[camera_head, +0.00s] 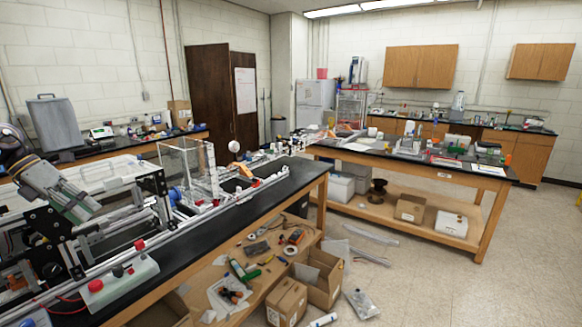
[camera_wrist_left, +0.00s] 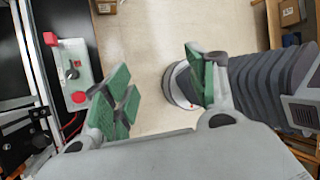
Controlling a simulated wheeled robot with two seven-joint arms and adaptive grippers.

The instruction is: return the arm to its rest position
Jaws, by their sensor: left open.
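My left gripper (camera_head: 82,205) shows at the left of the head view, its grey arm coming in from the left edge, in front of the aluminium extrusion frame (camera_head: 190,213). In the left wrist view the same gripper (camera_wrist_left: 155,76) is open, its green-padded fingers wide apart. Nothing is between them; the pale floor (camera_wrist_left: 145,50) shows through the gap. A grey ribbed part, seemingly of my own body, fills the right of that view, close behind the right finger. My right gripper does not show.
A control box (camera_head: 122,277) with a red button sits at the front of the black bench; in the wrist view this box (camera_wrist_left: 72,72) is left of the fingers. A second bench (camera_head: 430,165) stands behind. Floor at right is open.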

